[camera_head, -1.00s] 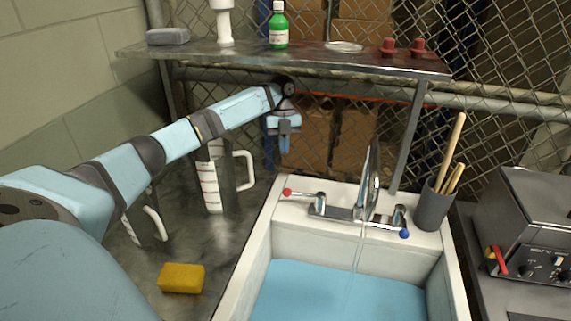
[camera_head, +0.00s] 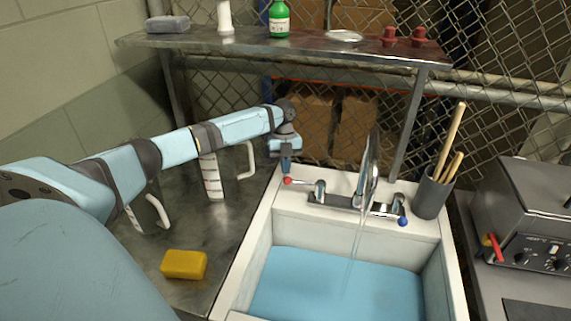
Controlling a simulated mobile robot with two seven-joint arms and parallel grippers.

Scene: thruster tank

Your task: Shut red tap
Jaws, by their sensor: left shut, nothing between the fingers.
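The red tap (camera_head: 288,181) is a red-tipped lever at the left end of the chrome faucet (camera_head: 350,203) on the sink's back ledge. Its lever points left. A blue-tipped tap (camera_head: 402,221) is at the right end. A thin stream of water (camera_head: 354,245) runs from the tall spout into the sink. My left gripper (camera_head: 286,168) is shut and empty, pointing down just above and behind the red tip. I cannot tell whether it touches the tip. My right gripper is not in view.
The sink (camera_head: 255,245) holds blue water. On the left counter are measuring jugs (camera_head: 212,175) and a yellow sponge (camera_head: 184,264). A grey cup with wooden sticks (camera_head: 433,195) stands right of the faucet. A metal shelf (camera_head: 300,52) spans above the arm.

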